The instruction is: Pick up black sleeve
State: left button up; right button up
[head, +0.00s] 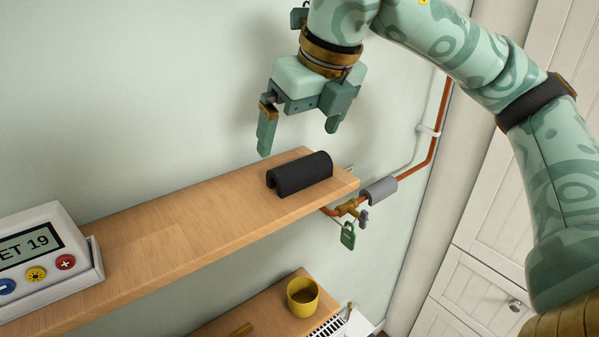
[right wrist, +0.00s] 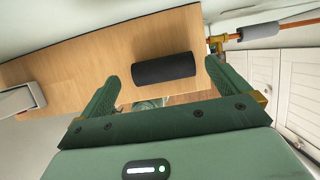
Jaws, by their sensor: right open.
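The black sleeve (head: 300,174) is a short dark half-tube lying on the wooden shelf (head: 180,220), near its right end. It also shows in the right wrist view (right wrist: 163,69), lying across the shelf beyond the fingers. My right gripper (head: 298,142) is open and empty, above the sleeve and apart from it, fingers pointing down. In the right wrist view its two fingers (right wrist: 158,80) stand wide apart, with the sleeve seen between and beyond their tips. My left gripper is not in view.
A copper pipe (head: 437,120) with a grey sleeve (head: 378,191), a valve and a green padlock (head: 348,236) runs by the shelf's right end. A white display box (head: 40,255) stands on the shelf at left. A yellow mug (head: 302,297) stands on a lower wooden surface.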

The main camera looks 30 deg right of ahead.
aim_at(300, 171)
jog(key=x, duration=0.6)
jog(key=shift+s+d+f, duration=0.1)
jog(key=shift+s+f, duration=0.15)
jog(key=shift+s, duration=0.05)
jog(key=c, duration=0.7)
